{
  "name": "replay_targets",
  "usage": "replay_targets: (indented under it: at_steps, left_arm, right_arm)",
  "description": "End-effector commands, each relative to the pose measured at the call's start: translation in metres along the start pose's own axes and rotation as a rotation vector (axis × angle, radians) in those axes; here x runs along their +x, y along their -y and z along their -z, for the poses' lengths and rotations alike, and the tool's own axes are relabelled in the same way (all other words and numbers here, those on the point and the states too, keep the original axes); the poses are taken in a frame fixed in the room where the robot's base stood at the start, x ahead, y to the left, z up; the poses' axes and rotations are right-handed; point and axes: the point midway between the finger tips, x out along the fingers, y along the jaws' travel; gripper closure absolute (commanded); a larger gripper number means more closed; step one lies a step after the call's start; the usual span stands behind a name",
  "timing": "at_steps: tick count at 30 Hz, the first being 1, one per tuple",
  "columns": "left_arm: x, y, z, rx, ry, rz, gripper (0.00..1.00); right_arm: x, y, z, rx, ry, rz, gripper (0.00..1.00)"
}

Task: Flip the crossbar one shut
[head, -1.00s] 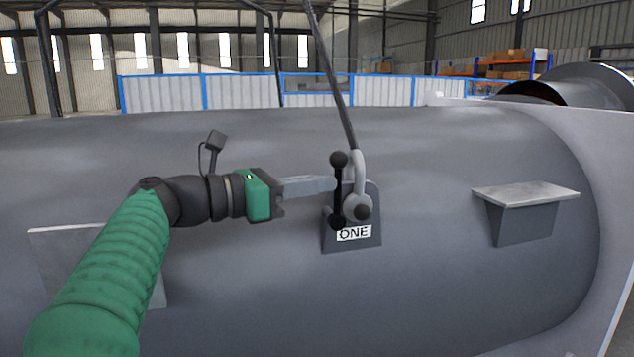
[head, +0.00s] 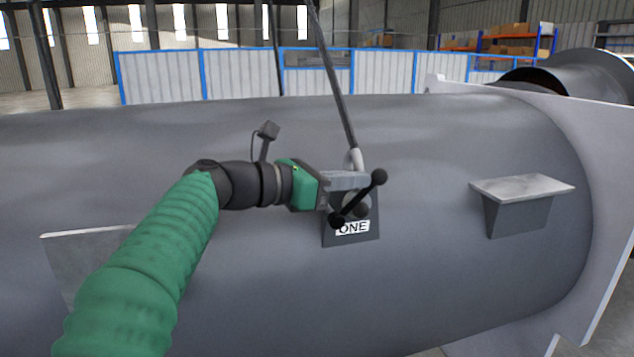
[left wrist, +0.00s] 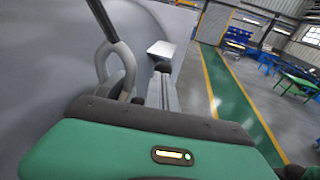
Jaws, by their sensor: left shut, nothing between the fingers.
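The crossbar (head: 358,199) is a black bar with a ball at each end, on the plate labelled ONE (head: 352,228) on the grey shell. It is tilted, upper ball to the right and lower ball to the left. A grey shackle (head: 354,158) with a dark sling stands behind it, and it also shows in the left wrist view (left wrist: 118,62). My left gripper (head: 366,181) is shut and empty, its fingers by the upper part of the bar; contact is likely but not certain. In the left wrist view a black ball (left wrist: 162,67) shows beyond the fingertips. My right gripper is out of view.
The large grey shell (head: 440,150) fills the middle. A ledge bracket (head: 520,190) sticks out to the right, and a flat plate (head: 85,235) to the left. The dark sling (head: 333,75) rises from the shackle. A flange (head: 605,180) closes the right end.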

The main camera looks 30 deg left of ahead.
Motion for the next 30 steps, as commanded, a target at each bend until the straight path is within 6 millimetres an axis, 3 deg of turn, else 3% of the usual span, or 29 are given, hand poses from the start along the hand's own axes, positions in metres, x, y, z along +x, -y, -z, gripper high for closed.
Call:
replay_targets:
  at_steps: [14, 18, 30]
  left_arm:
    - [0.030, 0.007, 0.014, -0.001, -0.001, 0.002, 1.00]
    - [0.035, 0.007, 0.017, -0.002, -0.001, 0.001, 1.00]
    - [0.042, 0.009, 0.032, 0.045, -0.222, 0.001, 1.00]
  right_arm:
    - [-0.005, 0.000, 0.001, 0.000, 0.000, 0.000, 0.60]
    - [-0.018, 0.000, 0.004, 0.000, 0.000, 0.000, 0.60]
    - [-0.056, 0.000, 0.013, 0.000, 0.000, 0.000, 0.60]
